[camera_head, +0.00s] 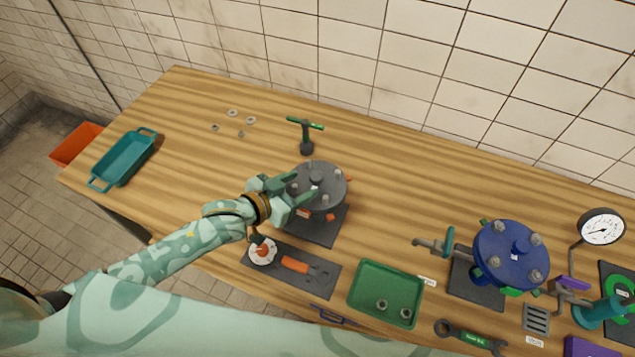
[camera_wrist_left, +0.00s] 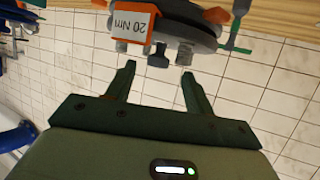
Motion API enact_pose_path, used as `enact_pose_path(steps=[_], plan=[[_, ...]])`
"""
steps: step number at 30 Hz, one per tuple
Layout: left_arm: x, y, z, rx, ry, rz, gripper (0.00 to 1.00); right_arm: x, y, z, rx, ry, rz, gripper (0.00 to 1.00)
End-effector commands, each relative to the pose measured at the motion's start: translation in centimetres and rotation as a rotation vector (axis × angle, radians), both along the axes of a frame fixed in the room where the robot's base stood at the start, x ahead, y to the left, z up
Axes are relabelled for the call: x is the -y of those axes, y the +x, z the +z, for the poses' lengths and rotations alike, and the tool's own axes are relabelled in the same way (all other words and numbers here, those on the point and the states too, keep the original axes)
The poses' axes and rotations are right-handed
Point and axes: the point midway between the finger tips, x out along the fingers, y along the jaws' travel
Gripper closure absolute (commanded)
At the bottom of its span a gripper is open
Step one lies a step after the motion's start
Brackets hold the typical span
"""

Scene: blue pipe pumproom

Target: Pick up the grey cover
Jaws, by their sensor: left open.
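The grey cover (camera_head: 327,172) is a round dark disc with a knob in its middle and several bolts around its rim. It sits on a grey housing on a dark square mat (camera_head: 318,232) in the middle of the table. My left gripper (camera_head: 302,187) is open at the left side of the cover, its fingers reaching over it toward the knob. In the left wrist view, the open fingers (camera_wrist_left: 159,75) point at the cover's knob (camera_wrist_left: 159,56), with nothing between them. Whether a finger touches the cover cannot be told. My right gripper is not in view.
A green T-handled tool (camera_head: 306,135) stands behind the cover. A green tray (camera_head: 386,292) and a blue-lidded housing (camera_head: 511,253) are to the right. An orange-handled tool (camera_head: 297,266) lies in front.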

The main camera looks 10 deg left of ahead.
Motion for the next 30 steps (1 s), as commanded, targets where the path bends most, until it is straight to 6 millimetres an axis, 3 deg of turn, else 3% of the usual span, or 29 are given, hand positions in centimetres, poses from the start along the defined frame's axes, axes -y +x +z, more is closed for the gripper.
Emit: enact_pose_path(steps=[13, 22, 27, 28, 30], plan=[[3.1, 4.4, -1.5, 0.0, 0.0, -0.001, 0.47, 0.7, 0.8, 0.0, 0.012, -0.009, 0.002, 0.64], [3.4, 4.8, -1.8, -0.001, 0.001, -0.001, 0.47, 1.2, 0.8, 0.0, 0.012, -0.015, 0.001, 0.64], [3.4, 4.8, -1.8, -0.001, 0.001, -0.002, 0.94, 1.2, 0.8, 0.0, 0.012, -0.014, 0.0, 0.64], [3.4, 4.8, -1.8, -0.001, 0.001, -0.002, 1.0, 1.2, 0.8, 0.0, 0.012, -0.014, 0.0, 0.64], [3.4, 4.9, -1.7, 0.002, -0.001, -0.002, 1.0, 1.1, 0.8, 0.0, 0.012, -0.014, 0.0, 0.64]])
